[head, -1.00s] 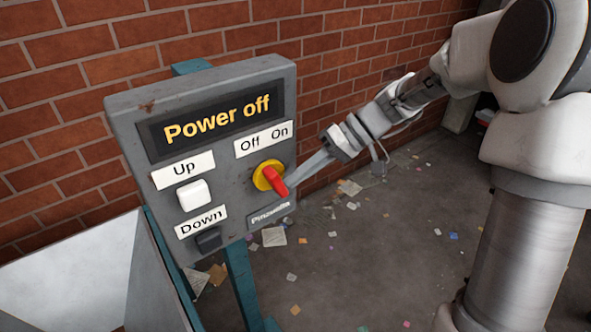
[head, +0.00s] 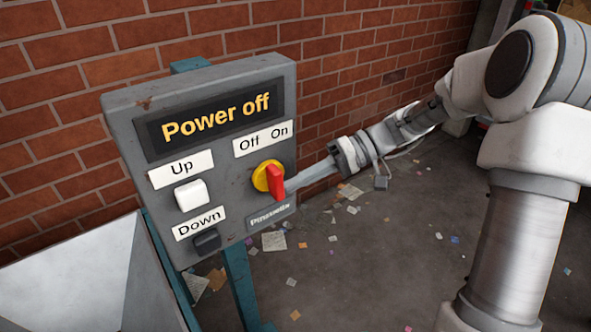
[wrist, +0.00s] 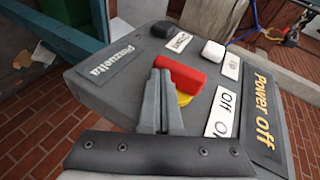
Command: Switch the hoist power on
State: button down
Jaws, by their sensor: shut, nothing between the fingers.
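The grey control panel (head: 120,125) has a display (head: 216,120) reading "Power off". Its red rotary knob (head: 276,183) sits on a yellow round base (head: 260,176) under the "Off On" label (head: 263,139). The knob handle stands nearly upright in the head view. My gripper (head: 291,187) is shut and empty, its tips at the right side of the knob. In the wrist view the shut fingers (wrist: 161,82) are right beside the red knob (wrist: 188,74) and seem to touch it. The fingers hide part of the yellow base (wrist: 184,98).
A white Up button (head: 191,195) and a dark Down button (head: 207,241) are left of the knob. A brick wall (head: 70,50) stands behind the panel. A pale metal bin (head: 75,275) is at lower left. Paper scraps litter the floor (head: 370,270).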

jog(key=shift+s+a+f+m+g+y+b, duration=0.15)
jog(key=shift+f+m+g+y+b, duration=0.2)
jog(key=shift+y, duration=0.55)
jog(key=shift+a+f+m+g+y+b, duration=0.15)
jog(key=shift+f+g+y+b, duration=0.25)
jog(key=shift+y, duration=0.5)
jog(key=shift+s+a+f+b, duration=0.15)
jog(key=shift+a+f+b, duration=0.05)
jog(key=shift+f+b, duration=0.15)
dwell(0.9)
jog(key=shift+f, duration=0.1)
dwell(0.9)
